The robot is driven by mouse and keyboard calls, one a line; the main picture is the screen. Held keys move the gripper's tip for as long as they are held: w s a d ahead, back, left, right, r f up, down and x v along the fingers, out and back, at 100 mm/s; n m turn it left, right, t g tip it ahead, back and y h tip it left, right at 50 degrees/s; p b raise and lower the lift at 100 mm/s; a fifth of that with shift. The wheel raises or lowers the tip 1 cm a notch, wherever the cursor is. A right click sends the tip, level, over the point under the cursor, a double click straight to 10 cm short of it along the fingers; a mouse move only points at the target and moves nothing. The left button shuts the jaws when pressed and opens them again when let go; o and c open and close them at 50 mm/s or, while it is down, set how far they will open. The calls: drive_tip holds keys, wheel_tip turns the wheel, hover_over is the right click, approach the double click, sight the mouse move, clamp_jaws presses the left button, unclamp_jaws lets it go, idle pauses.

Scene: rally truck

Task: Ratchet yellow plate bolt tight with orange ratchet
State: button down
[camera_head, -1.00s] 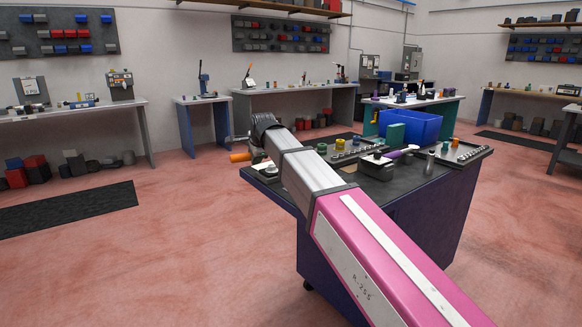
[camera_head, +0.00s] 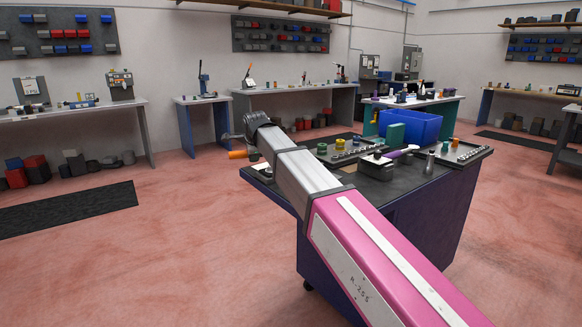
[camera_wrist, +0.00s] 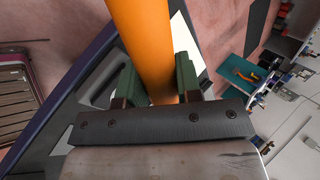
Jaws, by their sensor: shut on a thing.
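My gripper (camera_wrist: 157,92) is shut on the orange ratchet, with its green finger pads on both sides of the thick orange handle (camera_wrist: 143,40). In the head view the orange ratchet (camera_head: 238,154) juts out to the left of my wrist, over the left end of the workbench cart. The ratchet's head is not clearly visible in either view. I cannot make out the yellow plate or its bolt for certain. My arm hides part of the cart's left end.
The dark-topped cart (camera_head: 425,215) carries a tray with small yellow and green round parts (camera_head: 340,144), a dark block (camera_head: 376,168) with a purple-handled tool (camera_head: 400,152), and a tray of sockets (camera_head: 462,153). A blue bin (camera_head: 412,126) stands behind.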

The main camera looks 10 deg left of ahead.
drive_tip(key=shift+w+a+r, duration=0.1)
drive_tip(key=shift+w+a, duration=0.05)
drive_tip(key=shift+w+a+m+t+h, duration=0.15)
drive_tip(key=shift+w+a+m+h, duration=0.1)
drive_tip(key=shift+w+m, duration=0.3)
drive_tip(key=shift+w+a+m+t+h, duration=0.15)
drive_tip(key=shift+w+a+m+h, duration=0.1)
drive_tip(key=shift+w+m, duration=0.3)
drive_tip(key=shift+s+d+n+y, duration=0.3)
drive_tip(key=shift+s+d+n, duration=0.1)
drive_tip(key=shift+s+n, duration=0.55)
drive_tip(key=shift+n, duration=0.05)
drive_tip(key=shift+s+d, duration=0.1)
drive_tip(key=shift+d, duration=0.05)
drive_tip(key=shift+s+d+n+g+y, duration=0.5)
drive_tip(key=shift+s+n+y, duration=0.1)
drive_tip(key=shift+s+n, duration=0.15)
drive_tip(key=shift+s+d+n+g+y, duration=0.3)
drive_tip(key=shift+s+d+n+y, duration=0.1)
drive_tip(key=shift+s+d+n, duration=0.4)
